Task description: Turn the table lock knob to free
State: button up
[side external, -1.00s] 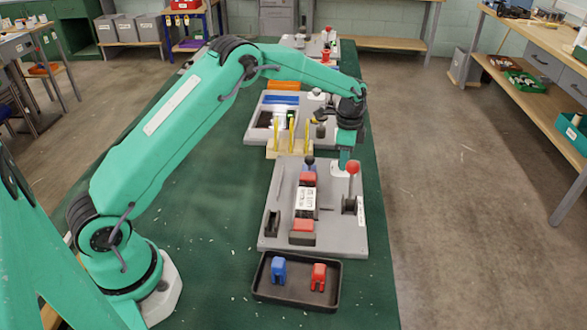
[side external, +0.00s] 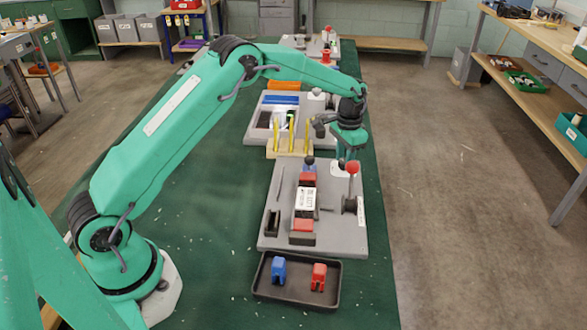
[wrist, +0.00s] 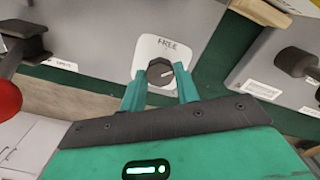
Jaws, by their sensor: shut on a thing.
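The lock knob (wrist: 160,72) is dark and faceted. It sits on a white plate (wrist: 150,50) with the word FREE written above the knob in the wrist view. A short white mark on the knob points toward the right side of the picture, toward my right finger. My gripper (wrist: 159,84) has its two green fingers on either side of the knob and is shut on it. In the side view my gripper (side external: 346,158) points down at the back right of the grey board (side external: 335,235). The knob is hidden there behind the fingers.
A lever with a red ball (side external: 352,167) stands close in front of my gripper; the ball also shows at the wrist view's left edge (wrist: 8,98). Yellow pegs (side external: 291,135) stand behind the board. A black tray (side external: 265,291) with blue and red pieces lies in front.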

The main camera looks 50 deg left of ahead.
aim_at(344, 161)
jog(key=n, duration=0.4)
jog(key=shift+n, duration=0.3)
jog(key=n, duration=0.4)
jog(key=shift+r+n, duration=0.1)
jog(key=shift+n, duration=0.3)
jog(key=o, duration=1)
jog(key=shift+r, duration=3.85)
jog(key=shift+r, duration=0.1)
